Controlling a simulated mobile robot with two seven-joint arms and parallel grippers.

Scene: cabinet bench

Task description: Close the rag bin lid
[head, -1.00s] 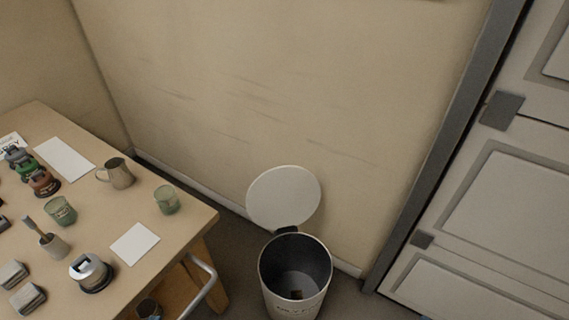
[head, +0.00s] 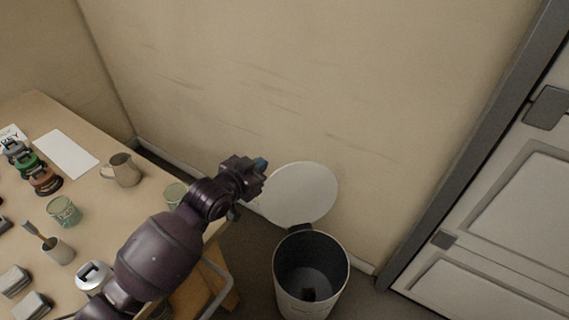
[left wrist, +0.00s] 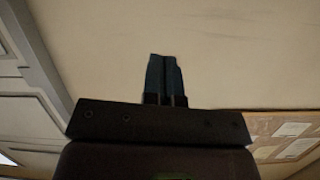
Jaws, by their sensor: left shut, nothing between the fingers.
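The rag bin (head: 311,277) is a white round bin with a dark inside, standing on the floor right of the table. Its round white lid (head: 299,193) stands open, tilted up at the back toward the wall. A small dark thing lies at the bottom of the bin. My left gripper (head: 261,164) is beside the upper left edge of the lid, seemingly apart from it; I cannot tell the exact gap. In the left wrist view its blue fingers (left wrist: 164,80) are together and empty, with plain wall behind. My right gripper is not in view.
A wooden table (head: 95,207) at the left holds a metal jug (head: 122,170), green cups, stamps and tins. A metal rail runs along its near side. A grey panelled door (head: 515,205) is at the right. The floor around the bin looks clear.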

